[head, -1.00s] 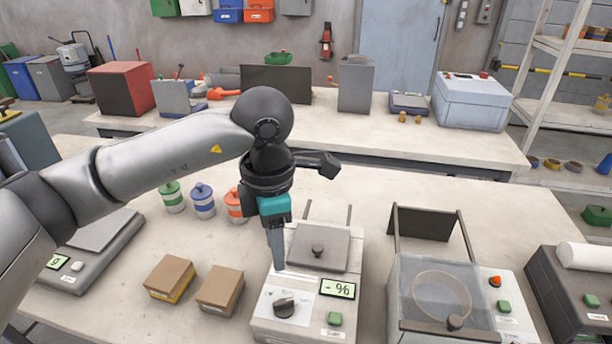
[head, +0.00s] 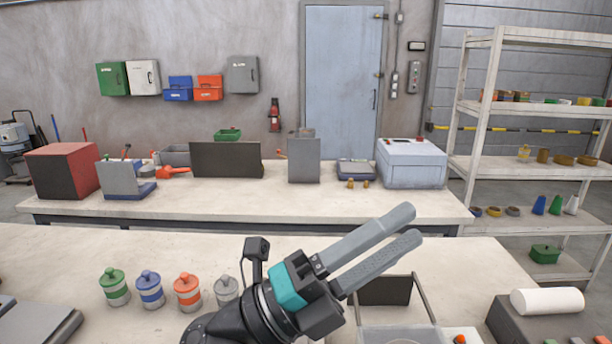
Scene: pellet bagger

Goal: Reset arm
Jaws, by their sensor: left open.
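My left gripper (head: 392,234) is raised above the near bench (head: 60,246) at the lower middle of the head view. Its two grey fingers point up and to the right. They stand apart with nothing between them. The teal band (head: 289,286) of the gripper shows below the fingers. The gripper and its arm hide part of the near bench and the devices behind them. My right gripper is not in view.
Several lidded jars, among them a green one (head: 114,286), stand left of the gripper. A machine with a clear cover (head: 400,334) and one with a white roll (head: 547,301) stand to the right. The far bench (head: 300,204) holds boxes; a shelf rack (head: 540,167) stands right.

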